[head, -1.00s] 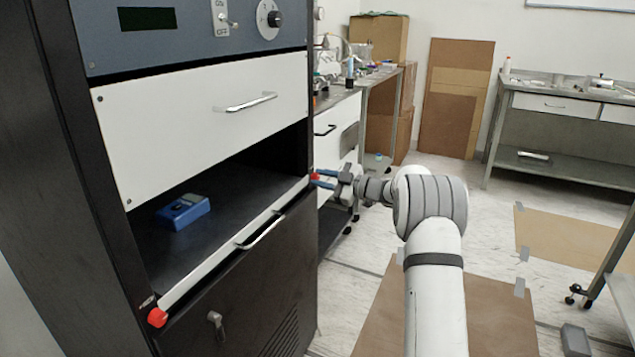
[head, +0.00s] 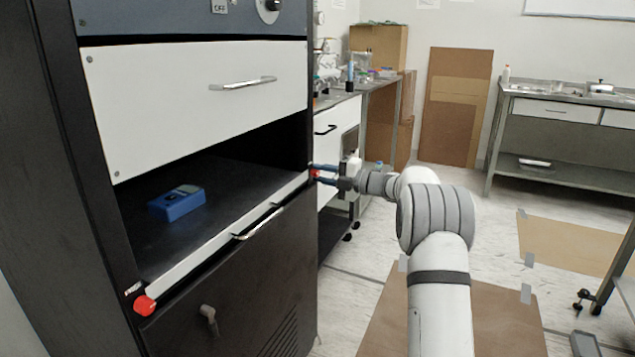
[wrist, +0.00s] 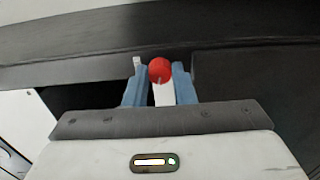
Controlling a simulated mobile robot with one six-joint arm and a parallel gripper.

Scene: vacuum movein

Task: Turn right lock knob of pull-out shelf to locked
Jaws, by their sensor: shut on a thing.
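The pull-out shelf (head: 222,241) is a dark tray with a white front edge and a metal handle, set in a black cabinet. Its right lock knob (head: 315,174) is red and sits at the right end of the edge. My gripper (head: 323,174) reaches it from the right with blue fingers. In the wrist view the red knob (wrist: 159,70) lies between the fingertips (wrist: 159,85), and the jaws are shut on it. The left lock knob (head: 145,305), also red, is at the shelf's left end. The knob's lock position cannot be told.
A blue device (head: 177,203) lies on the shelf. A white drawer (head: 200,100) is above and a black door (head: 240,295) below. A bench (head: 365,90) with glassware stands behind my gripper. Cardboard sheets lie on the floor at right.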

